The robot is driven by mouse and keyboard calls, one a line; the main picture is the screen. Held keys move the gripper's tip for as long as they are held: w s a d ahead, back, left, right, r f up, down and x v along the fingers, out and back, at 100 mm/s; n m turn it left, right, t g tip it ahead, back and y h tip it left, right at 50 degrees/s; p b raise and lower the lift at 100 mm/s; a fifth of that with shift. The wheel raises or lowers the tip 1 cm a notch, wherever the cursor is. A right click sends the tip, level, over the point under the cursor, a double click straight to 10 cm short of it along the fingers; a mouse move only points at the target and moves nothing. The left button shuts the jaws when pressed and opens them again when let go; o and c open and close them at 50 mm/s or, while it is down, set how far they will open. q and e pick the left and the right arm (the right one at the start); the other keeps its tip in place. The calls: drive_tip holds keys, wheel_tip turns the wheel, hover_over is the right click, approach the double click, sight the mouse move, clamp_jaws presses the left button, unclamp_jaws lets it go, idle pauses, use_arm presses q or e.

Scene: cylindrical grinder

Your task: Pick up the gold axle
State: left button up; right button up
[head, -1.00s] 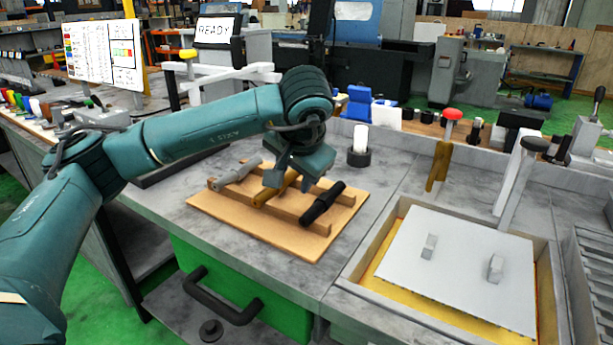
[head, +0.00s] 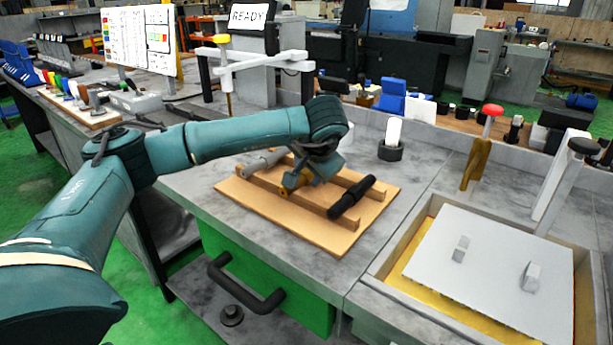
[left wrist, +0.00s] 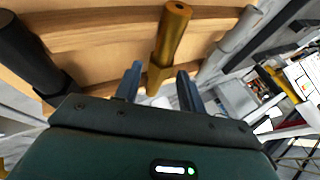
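The gold axle (head: 289,185) lies across a wooden rack in the head view, between a grey axle (head: 262,162) on its left and a black axle (head: 351,197) on its right. My left gripper (head: 303,181) is over the gold axle and hides part of it. In the left wrist view the gold axle (left wrist: 173,35) runs down between the two fingers (left wrist: 158,88). The fingers are apart, one on each side, with a visible gap to the axle. The black axle (left wrist: 28,58) and the grey axle (left wrist: 230,42) flank it. My right gripper is not in view.
The rack's wooden board (head: 318,238) sits on a grey worktop. A white cylinder in a dark holder (head: 392,140) stands behind it. A tray with a white plate (head: 490,265) is at the right. A green drawer front (head: 305,299) is below.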

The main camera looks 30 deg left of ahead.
use_arm(q)
drive_tip(key=shift+x, duration=1.2)
clamp_jaws()
drive_tip(key=shift+r, duration=0.15)
